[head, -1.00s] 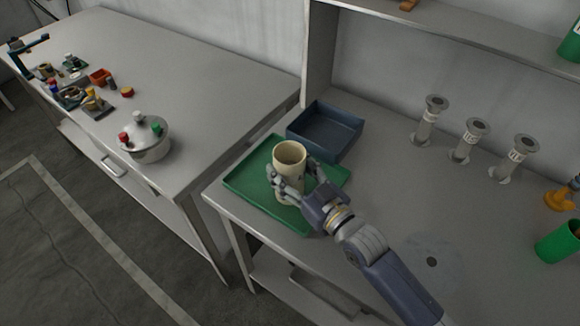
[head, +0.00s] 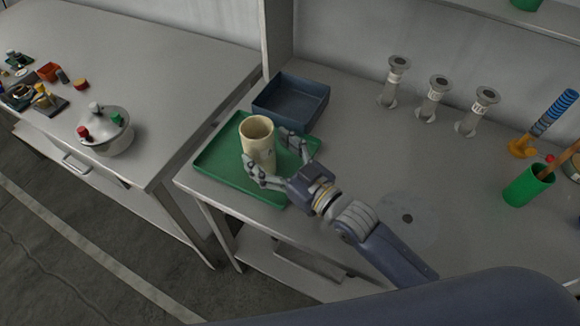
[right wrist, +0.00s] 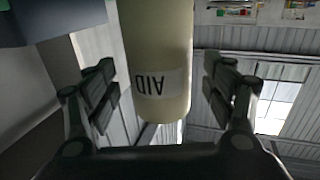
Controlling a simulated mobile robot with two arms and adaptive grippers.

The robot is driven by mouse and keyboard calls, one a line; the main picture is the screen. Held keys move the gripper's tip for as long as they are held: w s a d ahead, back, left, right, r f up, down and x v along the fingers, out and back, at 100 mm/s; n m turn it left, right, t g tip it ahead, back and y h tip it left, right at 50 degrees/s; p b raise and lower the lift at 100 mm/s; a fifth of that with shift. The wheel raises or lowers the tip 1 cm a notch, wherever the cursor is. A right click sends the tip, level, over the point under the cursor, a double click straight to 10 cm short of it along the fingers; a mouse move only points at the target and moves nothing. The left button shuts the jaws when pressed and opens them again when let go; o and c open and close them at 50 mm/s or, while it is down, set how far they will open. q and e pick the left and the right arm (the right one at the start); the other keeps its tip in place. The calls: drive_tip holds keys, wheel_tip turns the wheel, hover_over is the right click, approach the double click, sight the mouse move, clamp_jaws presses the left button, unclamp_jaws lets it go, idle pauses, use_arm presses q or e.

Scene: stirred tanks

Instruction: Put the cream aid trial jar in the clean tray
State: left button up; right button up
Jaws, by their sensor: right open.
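The cream jar (head: 257,140) stands upright on the green tray (head: 215,178) on the right bench. In the right wrist view the jar (right wrist: 160,50) carries a label reading "AID", seen upside down. My right gripper (head: 276,160) is open, with one finger on each side of the jar. Gaps show between the jar and both fingers in the right wrist view (right wrist: 160,95). My left gripper is not in view.
An empty dark blue tray (head: 291,100) sits just behind the green tray. Several grey flanged fittings (head: 436,98) stand in a row at the back. A green cup (head: 527,186) with tools is at the right. A silver pot (head: 106,133) is on the left bench.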

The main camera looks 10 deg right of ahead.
drive_tip(key=b+v, duration=0.1)
drive_tip(key=v, duration=0.7)
drive_tip(key=shift+s+d, duration=0.2)
drive_tip(key=shift+s, duration=0.1)
